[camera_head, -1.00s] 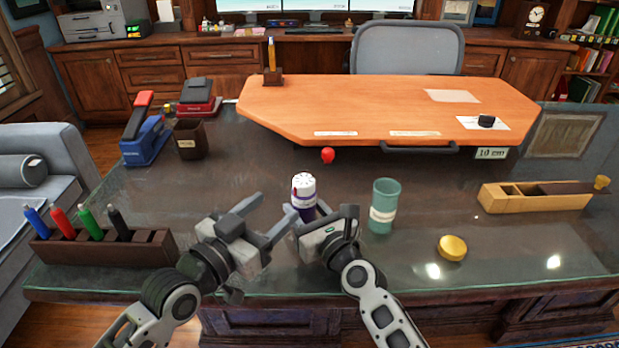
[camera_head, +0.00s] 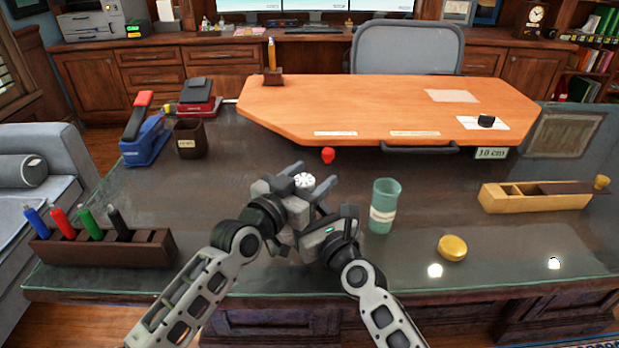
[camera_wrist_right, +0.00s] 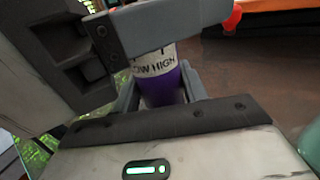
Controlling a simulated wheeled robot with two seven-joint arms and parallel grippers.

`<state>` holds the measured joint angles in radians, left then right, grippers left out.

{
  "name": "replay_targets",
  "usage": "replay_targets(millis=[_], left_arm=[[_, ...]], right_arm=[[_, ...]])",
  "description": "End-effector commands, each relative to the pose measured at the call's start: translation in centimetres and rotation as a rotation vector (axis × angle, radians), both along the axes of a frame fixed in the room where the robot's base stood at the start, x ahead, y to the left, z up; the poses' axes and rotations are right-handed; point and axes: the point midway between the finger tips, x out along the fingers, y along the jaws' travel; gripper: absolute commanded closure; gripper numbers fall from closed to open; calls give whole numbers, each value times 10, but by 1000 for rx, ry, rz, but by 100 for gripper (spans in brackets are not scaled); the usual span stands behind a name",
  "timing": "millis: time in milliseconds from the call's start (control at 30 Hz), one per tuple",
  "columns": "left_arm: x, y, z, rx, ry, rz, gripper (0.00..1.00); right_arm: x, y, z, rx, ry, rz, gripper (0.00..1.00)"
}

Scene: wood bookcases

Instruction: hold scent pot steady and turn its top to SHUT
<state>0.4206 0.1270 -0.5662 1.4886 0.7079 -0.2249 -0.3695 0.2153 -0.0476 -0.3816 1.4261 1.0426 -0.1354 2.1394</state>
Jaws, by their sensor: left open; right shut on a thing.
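The scent pot has a white top with dark holes (camera_head: 304,181), seen between my left gripper's fingers in the head view. In the right wrist view its purple body (camera_wrist_right: 163,88) stands between my right gripper's fingers, and its white band reads "LOW HIGH" in part. My right gripper (camera_wrist_right: 160,95) is shut on the body. My left gripper (camera_head: 308,180) is open at the top, one finger on each side of it. Whether those fingers touch the top cannot be told. My left gripper hides the pot's body in the head view.
A teal cup (camera_head: 384,205) stands close to the right of my right gripper. A yellow round lid (camera_head: 452,247) and a wooden box (camera_head: 535,197) lie farther right. A red ball (camera_head: 327,155) is behind the pot. A marker rack (camera_head: 100,250) is at left.

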Motion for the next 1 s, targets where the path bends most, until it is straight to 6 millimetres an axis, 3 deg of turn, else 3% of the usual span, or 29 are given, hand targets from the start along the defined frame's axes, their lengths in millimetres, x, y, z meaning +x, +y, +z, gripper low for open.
replay_targets(millis=[100,267,300,667,1000], left_arm=[[0,0,0,-1,-1,0,40],[0,0,0,-1,-1,0,82],[0,0,0,-1,-1,0,85],[-2,-8,7,2,-23,-88,85],[-3,-4,2,-6,-2,-135,85]], right_arm=[[0,0,0,0,0,0,85],[0,0,0,0,0,0,85],[0,0,0,0,0,-1,85],[0,1,-1,-1,2,2,85],[-1,2,-2,-3,3,5,85]])
